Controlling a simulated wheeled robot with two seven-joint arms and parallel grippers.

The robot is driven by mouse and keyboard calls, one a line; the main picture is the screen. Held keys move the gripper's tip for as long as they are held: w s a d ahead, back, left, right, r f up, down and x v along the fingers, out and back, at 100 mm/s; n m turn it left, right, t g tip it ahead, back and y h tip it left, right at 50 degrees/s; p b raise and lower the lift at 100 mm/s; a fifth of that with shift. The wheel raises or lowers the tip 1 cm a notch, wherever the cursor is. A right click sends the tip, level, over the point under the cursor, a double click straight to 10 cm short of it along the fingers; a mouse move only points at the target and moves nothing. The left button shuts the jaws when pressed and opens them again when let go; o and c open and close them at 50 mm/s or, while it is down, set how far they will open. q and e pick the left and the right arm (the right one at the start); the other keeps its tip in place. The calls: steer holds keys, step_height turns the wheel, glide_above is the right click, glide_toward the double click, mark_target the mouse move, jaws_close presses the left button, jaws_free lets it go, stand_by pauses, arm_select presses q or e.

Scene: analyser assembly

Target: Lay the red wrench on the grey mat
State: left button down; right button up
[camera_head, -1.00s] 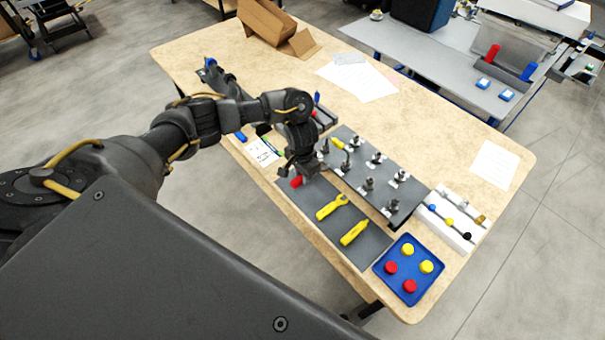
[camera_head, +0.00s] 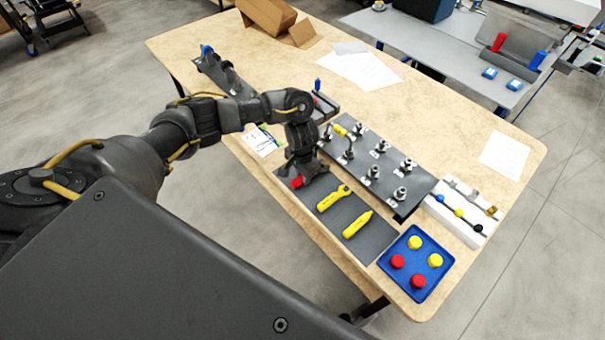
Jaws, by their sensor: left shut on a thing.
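The red wrench (camera_head: 296,183) shows only as a small red part under my left gripper (camera_head: 300,180), at the upper left end of the grey mat (camera_head: 376,246). The gripper is shut on it and hides most of it. I cannot tell whether the wrench touches the mat. A yellow wrench (camera_head: 334,197) and a yellow tool (camera_head: 357,224) lie on the mat, to the lower right of the gripper. My right gripper is not in view.
A dark plate with several metal fittings (camera_head: 415,200) lies beside the mat. A blue tray (camera_head: 410,285) with red and yellow caps and a white block (camera_head: 447,217) stand at the right. A cardboard box (camera_head: 268,15) and papers lie farther back.

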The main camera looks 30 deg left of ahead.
arm_select(q)
steer(key=shift+f, duration=0.4)
stand_by(0.5)
steer(key=c, duration=1.1)
jaws_free()
steer(key=shift+c, duration=0.2)
step_height(320, 180, up, 11)
steer(key=p, duration=0.3)
steer(key=shift+s+f, duration=0.1)
steer(key=shift+f, duration=0.05)
